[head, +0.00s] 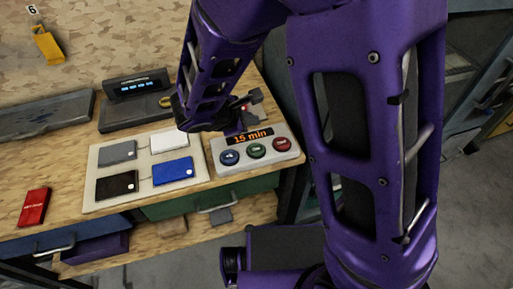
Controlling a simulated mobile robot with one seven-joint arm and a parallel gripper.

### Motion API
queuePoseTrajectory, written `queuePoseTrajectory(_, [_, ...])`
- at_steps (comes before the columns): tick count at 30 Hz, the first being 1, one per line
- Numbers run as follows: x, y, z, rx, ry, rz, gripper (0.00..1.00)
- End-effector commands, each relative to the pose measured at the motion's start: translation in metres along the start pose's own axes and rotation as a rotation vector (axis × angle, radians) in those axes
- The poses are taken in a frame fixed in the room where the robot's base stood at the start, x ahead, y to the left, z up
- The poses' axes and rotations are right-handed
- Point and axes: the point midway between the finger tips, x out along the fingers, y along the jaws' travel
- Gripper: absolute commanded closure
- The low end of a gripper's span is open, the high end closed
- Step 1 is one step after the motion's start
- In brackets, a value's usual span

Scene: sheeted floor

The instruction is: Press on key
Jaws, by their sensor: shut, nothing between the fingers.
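A light grey control box (283,161) stands near the right end of the wooden bench. Its orange display (250,136) reads "15 min". Below the display sit a blue key (229,157), a green key (256,151) and a red key (282,145); their labels are too small to read. My gripper (243,124) is shut and empty, at the top edge of the box by the display. The keys are in clear view in front of it. I cannot tell whether the fingertips touch the box.
A pale board (135,170) with grey, white, black and blue cards lies left of the box. A red card (33,207) lies at far left. A dark device with a lit display (138,86) stands behind. Drawers (218,200) sit under the bench edge.

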Motion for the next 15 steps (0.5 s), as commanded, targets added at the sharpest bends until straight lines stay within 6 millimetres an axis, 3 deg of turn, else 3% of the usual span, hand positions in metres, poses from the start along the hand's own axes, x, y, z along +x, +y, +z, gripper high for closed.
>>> queuePoseTrajectory(15, [0.042,-0.031,-0.03,-0.002,-0.001,0.0,1.0])
